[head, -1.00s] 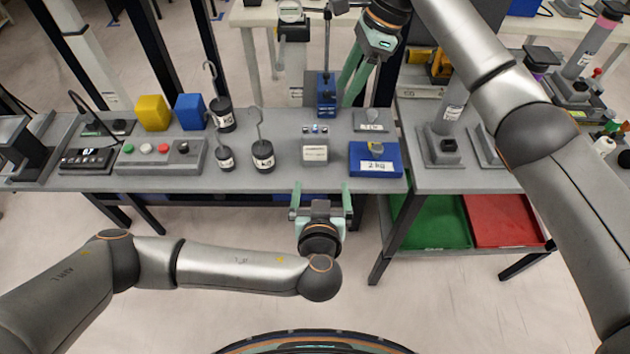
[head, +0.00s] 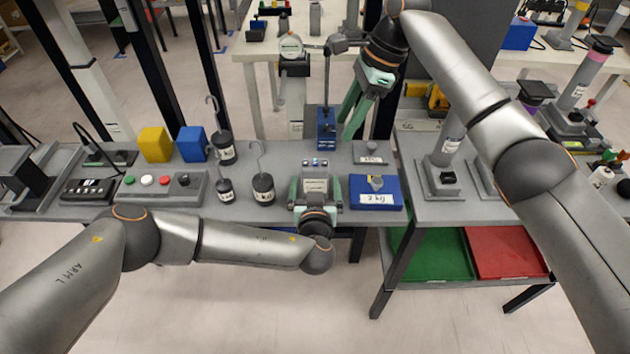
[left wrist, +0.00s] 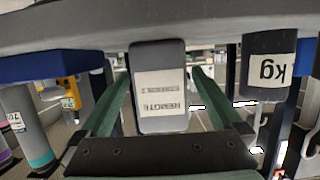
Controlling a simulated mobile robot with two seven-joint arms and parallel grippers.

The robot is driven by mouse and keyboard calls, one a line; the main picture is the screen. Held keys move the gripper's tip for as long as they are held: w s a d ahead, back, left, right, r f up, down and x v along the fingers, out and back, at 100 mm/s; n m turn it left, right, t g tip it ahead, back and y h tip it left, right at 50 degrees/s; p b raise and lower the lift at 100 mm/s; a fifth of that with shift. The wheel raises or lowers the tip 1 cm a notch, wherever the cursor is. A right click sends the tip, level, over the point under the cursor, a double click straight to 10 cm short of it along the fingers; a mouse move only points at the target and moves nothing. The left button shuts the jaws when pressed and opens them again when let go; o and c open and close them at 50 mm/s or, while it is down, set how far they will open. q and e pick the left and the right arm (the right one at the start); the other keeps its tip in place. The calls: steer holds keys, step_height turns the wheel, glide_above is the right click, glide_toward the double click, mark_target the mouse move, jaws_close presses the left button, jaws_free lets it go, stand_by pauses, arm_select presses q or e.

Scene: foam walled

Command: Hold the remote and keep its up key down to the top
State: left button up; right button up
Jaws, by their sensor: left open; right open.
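The remote (head: 316,186) is a small grey box with a white label, standing near the front edge of the grey table. The left wrist view shows it upside down, with "REMOTE" on its label (left wrist: 161,92). My left gripper (head: 316,180) is open, with one teal finger on each side of the remote. In the left wrist view, gaps show between the remote and both fingers (left wrist: 160,95). I cannot make out the up key; small lit spots show at the remote's far end. My right gripper (head: 354,115) is open and empty, beside the blue upright block (head: 326,128).
Hooked weights (head: 263,189) stand left of the remote; a blue 2 kg block (head: 375,192) is close on its right. A button box (head: 163,187), a yellow cube (head: 155,144) and a blue cube (head: 192,143) are farther left.

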arm_select(q)
steer(key=shift+w+f, duration=0.1)
steer(key=shift+w, duration=0.45)
steer(key=shift+c, duration=0.2)
steer(key=c, duration=1.4)
arm_select(e)
jaws_close()
stand_by(0.7)
